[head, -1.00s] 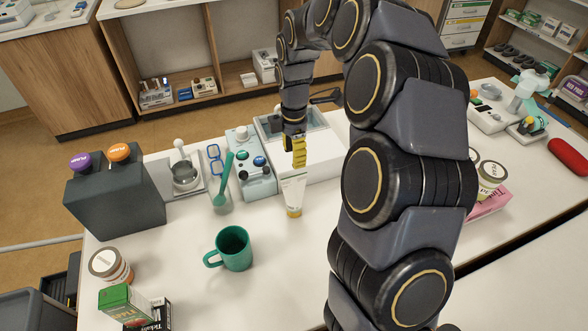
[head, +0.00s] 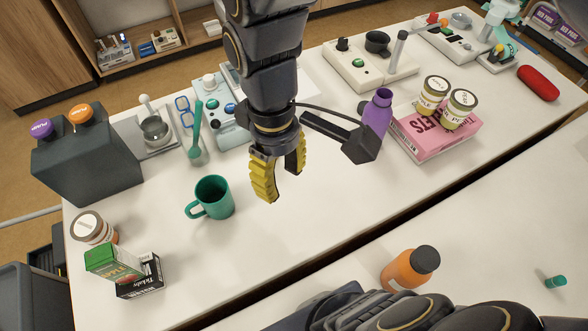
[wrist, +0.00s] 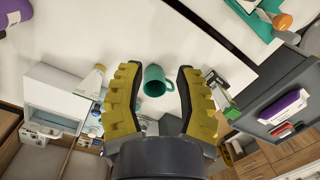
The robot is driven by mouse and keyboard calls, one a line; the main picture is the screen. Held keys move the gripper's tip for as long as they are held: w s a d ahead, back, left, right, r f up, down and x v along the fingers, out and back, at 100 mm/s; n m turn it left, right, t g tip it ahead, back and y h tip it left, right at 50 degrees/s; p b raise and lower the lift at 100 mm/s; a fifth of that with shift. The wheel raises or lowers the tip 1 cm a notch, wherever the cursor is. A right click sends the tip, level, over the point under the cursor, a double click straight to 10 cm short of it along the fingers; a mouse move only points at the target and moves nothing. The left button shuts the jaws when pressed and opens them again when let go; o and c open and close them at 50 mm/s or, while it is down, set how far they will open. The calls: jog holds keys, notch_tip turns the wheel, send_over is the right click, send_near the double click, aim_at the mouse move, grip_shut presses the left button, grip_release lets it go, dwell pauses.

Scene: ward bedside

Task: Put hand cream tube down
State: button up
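My gripper (head: 284,186) is open and empty above the white counter (head: 330,190), to the right of the green mug (head: 214,198). The wrist view shows its two yellow fingers (wrist: 160,72) spread apart, with the mug (wrist: 155,82) visible between them. A pale tube with a yellowish end, which looks like the hand cream tube (wrist: 93,81), is on the counter beside the white tray (wrist: 60,98) in the wrist view. It is apart from the fingers, partly behind the left one. In the head view my arm hides it.
A dark pump dispenser box (head: 88,160), a jar (head: 92,228) and small cartons (head: 116,262) stand at the left. A purple bottle (head: 377,116) and a pink box (head: 436,138) bearing jars stand right. An orange bottle (head: 408,270) is in front. The middle counter is clear.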

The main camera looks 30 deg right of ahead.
jog(key=s+f+m, duration=0.1)
jog(key=s+m, duration=0.4)
jog(key=s, duration=0.2)
jog(key=shift+s, duration=0.4)
jog(key=shift+f, duration=0.1)
dwell(0.5)
